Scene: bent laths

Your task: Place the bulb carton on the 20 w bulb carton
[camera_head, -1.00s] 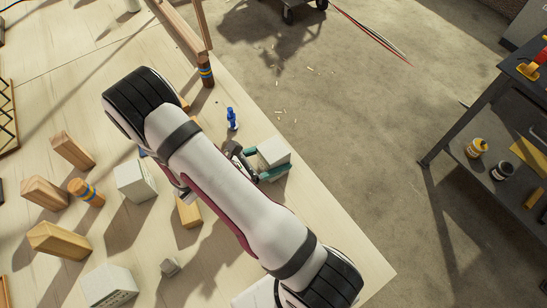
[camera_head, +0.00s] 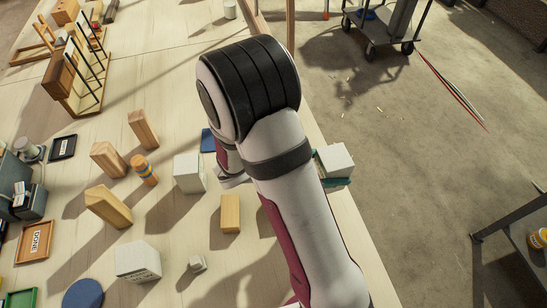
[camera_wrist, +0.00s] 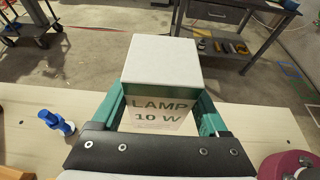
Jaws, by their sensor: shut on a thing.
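A white bulb carton printed "LAMP 10 W" (camera_wrist: 160,58) is held between the teal fingers of my gripper (camera_wrist: 161,108) in the wrist view. In the head view the held carton (camera_head: 335,159) shows at the right of my arm, with a teal finger (camera_head: 338,183) below it, near the bench's right edge. Two other white boxes stand on the bench: one (camera_head: 188,172) left of my arm and one (camera_head: 138,261) nearer the front with faint dark marks. Their print is unreadable, so I cannot tell which is the 20 W carton.
A light wooden block (camera_head: 230,213) and a small grey piece (camera_head: 197,264) lie nearby. A blue figure (camera_wrist: 57,121) stands left of my gripper in the wrist view. My arm hides part of the bench.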

